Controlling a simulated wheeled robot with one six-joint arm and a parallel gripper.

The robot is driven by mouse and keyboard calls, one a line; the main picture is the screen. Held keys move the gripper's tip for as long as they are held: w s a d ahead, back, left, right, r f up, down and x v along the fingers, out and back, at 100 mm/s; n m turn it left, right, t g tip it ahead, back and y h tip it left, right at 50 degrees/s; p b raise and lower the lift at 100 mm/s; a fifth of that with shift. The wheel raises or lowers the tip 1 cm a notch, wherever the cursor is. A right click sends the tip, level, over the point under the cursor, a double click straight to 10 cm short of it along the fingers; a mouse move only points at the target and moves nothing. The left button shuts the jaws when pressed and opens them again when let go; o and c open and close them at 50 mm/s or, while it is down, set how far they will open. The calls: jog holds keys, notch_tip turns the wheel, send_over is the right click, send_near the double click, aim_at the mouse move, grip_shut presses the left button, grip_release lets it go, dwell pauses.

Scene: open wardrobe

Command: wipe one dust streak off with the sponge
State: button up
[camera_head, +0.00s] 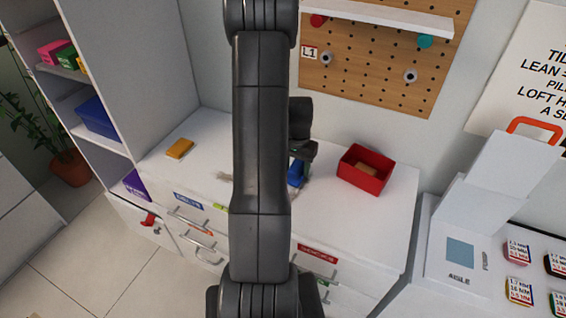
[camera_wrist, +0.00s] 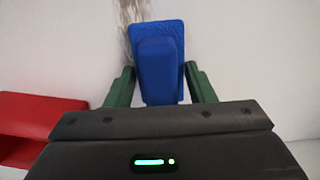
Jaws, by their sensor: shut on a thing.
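A blue sponge with a raised grip block (camera_wrist: 160,70) is between the green fingers of my gripper (camera_wrist: 160,88) in the wrist view. My gripper is shut on it. In the head view the sponge (camera_head: 296,173) shows just right of my arm, low over the white cabinet top (camera_head: 340,225); I cannot tell if it touches. A grey-brown dust streak (camera_wrist: 132,12) lies at the sponge's upper left edge in the wrist view and runs partly behind it. Dust also shows left of my arm in the head view (camera_head: 222,177). My arm hides the middle of the top.
A red bin (camera_head: 366,170) with a tan item inside stands right of the sponge; it also shows in the wrist view (camera_wrist: 35,115). An orange-yellow block (camera_head: 179,148) lies at the back left. A pegboard (camera_head: 375,60) hangs behind. The front right top is clear.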

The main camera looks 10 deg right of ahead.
aim_at(299, 165)
jog(key=r, duration=0.3)
jog(key=shift+s+d+p, duration=0.2)
jog(key=shift+d+p, duration=0.05)
jog(key=shift+p, duration=0.15)
jog(key=shift+w+a+r+p, duration=0.15)
jog(key=shift+r+p, duration=0.3)
jog(key=shift+r, duration=0.25)
jog(key=shift+r+p, duration=0.9)
jog(key=shift+r, duration=0.65)
jog(key=shift+f, duration=0.1)
